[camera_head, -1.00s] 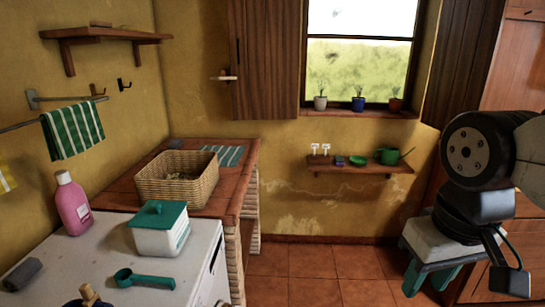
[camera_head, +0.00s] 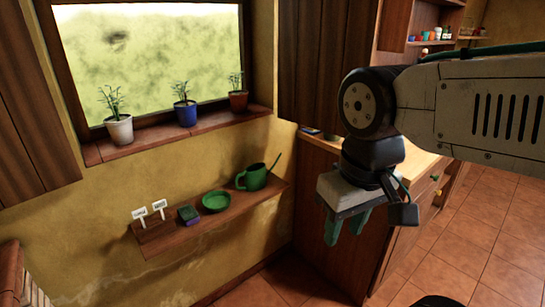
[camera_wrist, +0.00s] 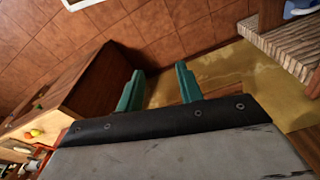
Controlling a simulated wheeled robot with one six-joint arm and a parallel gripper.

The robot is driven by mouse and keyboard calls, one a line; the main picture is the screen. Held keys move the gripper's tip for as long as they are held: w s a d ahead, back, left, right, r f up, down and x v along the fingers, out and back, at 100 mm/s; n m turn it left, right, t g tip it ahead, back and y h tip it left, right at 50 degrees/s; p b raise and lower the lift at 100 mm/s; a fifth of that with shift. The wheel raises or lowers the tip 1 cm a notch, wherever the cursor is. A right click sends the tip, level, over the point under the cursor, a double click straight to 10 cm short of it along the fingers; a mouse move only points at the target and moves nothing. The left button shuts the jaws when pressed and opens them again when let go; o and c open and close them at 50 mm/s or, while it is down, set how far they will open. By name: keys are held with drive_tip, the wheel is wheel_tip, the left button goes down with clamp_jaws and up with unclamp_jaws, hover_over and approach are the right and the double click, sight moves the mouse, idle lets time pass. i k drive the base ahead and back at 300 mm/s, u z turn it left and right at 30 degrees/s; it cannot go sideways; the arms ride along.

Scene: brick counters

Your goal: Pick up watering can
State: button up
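The green watering can (camera_head: 252,177) stands upright on a wooden wall shelf (camera_head: 215,222), near the shelf's right end. Its handle is on the left and its thin spout slants up to the right. My gripper (camera_head: 346,232) hangs to the right of the can and nearer to me, fingers down, apart from it and lower in the picture. In the wrist view the two green fingers (camera_wrist: 159,88) stand apart with nothing between them. I cannot make out the can in the wrist view.
Potted plants (camera_head: 186,113) stand on the windowsill above. A wooden cabinet (camera_head: 318,190) stands right of the shelf, behind my arm. The tiled floor at right is clear.

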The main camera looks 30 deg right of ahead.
sight(254, 175)
drive_tip(key=z, duration=0.35)
drive_tip(key=i, duration=1.4)
drive_tip(key=z, duration=0.3)
